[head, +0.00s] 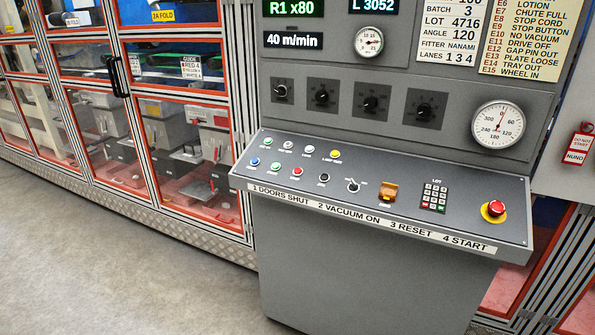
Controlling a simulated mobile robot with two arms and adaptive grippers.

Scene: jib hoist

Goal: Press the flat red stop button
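A small flat red button (297,171) sits in the front row of the sloping grey console. A green button (276,166) is to its left and a black button (323,177) to its right. A larger red mushroom button (496,208) on a yellow disc stands at the console's right end. The labels by the small buttons are too small to read. Neither of my grippers shows in the head view.
The back row holds green, pale and yellow (335,154) buttons. A selector knob (353,185), an orange cover (388,191) and a keypad (434,196) lie right of the black button. Glazed cabinet doors (190,150) stand left. The floor (130,275) at front left is clear.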

